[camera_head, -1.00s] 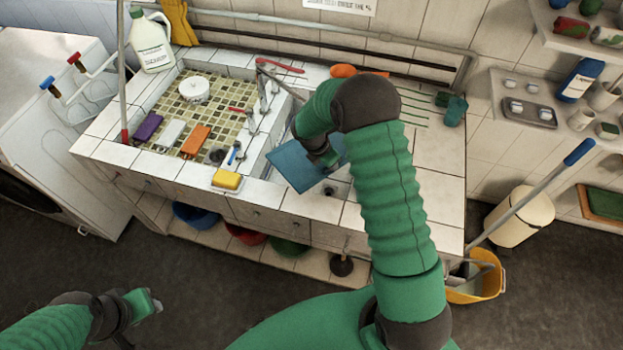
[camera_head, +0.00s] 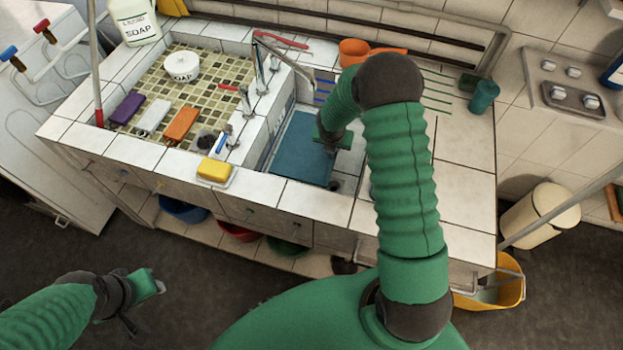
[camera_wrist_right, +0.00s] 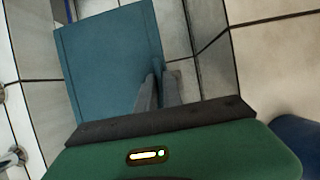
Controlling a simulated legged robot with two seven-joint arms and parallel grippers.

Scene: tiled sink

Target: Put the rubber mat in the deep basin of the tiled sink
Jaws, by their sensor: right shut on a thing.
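The flat blue rubber mat (camera_head: 300,148) is within the outline of the deep basin (camera_head: 346,187), right of the faucets. In the right wrist view the mat (camera_wrist_right: 108,55) lies between pale tiled walls. My right gripper (camera_head: 334,142) is shut on the mat's right edge; its fingers (camera_wrist_right: 157,88) pinch that edge. Whether the mat touches the basin floor is unclear. My left gripper (camera_head: 155,283) hangs low in front of the sink, away from it; its finger opening is too small to tell.
A yellow sponge (camera_head: 213,169) lies on the front rim. The right counter is mostly clear.

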